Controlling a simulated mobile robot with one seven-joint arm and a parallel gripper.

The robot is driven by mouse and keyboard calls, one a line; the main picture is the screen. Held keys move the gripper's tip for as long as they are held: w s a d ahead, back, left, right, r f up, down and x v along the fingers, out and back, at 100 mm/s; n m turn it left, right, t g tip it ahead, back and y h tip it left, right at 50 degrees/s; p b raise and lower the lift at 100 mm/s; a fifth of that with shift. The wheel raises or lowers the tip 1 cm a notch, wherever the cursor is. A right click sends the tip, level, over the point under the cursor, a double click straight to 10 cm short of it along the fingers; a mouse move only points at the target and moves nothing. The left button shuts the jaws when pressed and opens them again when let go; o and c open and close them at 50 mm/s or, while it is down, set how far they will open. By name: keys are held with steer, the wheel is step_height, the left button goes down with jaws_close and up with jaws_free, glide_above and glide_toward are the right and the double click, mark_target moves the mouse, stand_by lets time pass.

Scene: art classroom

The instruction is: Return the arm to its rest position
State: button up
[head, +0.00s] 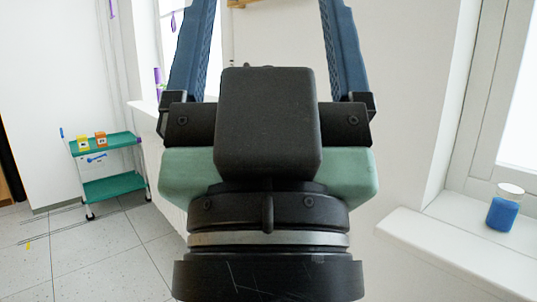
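My gripper (270,12) fills the middle of the head view, pointing up in the picture. Its two blue fingers stand wide apart at left and right. Their tips are at or past the top edge of the view. Only pale wall and a bit of a wooden edge (243,3) show between them, and no held thing is visible. The gripper's black and green body hides the area behind it.
A cart (113,187) with green shelves stands at the left, holding a yellow box (83,143), an orange box (100,139) and a blue item (96,158). A jar of blue (502,210) stands on the right window sill (440,250).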

step_height(320, 180, up, 22)
steer(key=p, duration=1.9)
steer(key=shift+p, duration=0.3)
